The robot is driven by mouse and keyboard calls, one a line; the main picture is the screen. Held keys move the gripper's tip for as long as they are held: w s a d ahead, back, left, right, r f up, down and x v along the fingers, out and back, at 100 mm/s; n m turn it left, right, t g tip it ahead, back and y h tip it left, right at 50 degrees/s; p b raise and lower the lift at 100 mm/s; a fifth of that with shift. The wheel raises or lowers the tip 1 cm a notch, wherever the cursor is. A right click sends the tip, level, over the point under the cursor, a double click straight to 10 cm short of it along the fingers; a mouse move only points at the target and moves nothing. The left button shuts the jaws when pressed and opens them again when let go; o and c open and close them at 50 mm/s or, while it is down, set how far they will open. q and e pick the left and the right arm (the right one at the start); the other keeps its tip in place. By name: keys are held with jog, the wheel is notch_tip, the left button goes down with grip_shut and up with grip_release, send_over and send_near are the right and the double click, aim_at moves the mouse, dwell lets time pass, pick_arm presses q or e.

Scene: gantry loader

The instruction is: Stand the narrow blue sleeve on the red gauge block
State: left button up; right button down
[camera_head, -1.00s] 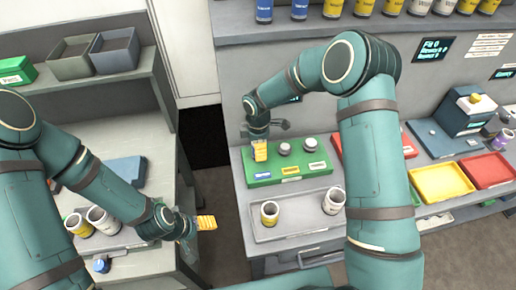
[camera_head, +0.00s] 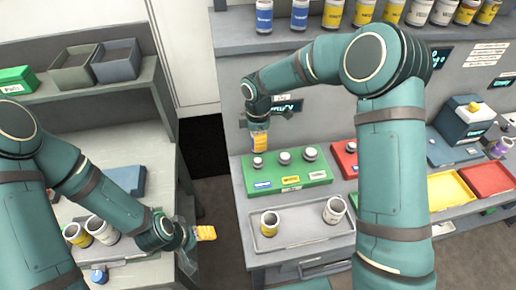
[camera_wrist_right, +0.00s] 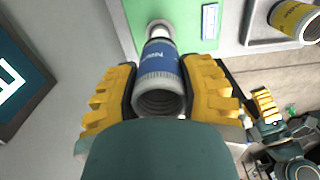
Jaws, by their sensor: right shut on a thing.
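My right gripper (camera_head: 259,143) is shut on the narrow blue sleeve (camera_wrist_right: 160,62), which sits between the yellow fingers in the right wrist view. In the head view the fingers mostly hide the sleeve. They are just above the left peg of the green block (camera_head: 318,178). The red gauge block (camera_head: 340,163) is right of the green block, with a grey peg showing; my right arm hides much of it. My left gripper (camera_head: 205,233) is over the gap left of the grey tray; its finger opening is unclear.
A grey tray (camera_head: 292,243) in front of the green block holds two upright sleeves, one yellow-banded (camera_head: 270,223) and one white (camera_head: 335,210). A yellow bin (camera_head: 450,190) and a red bin (camera_head: 488,178) are farther right.

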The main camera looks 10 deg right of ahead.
jog(key=shift+r, duration=0.9)
jog(key=shift+r, duration=0.15)
jog(key=shift+r+p, duration=1.55)
jog(key=shift+r, duration=0.55)
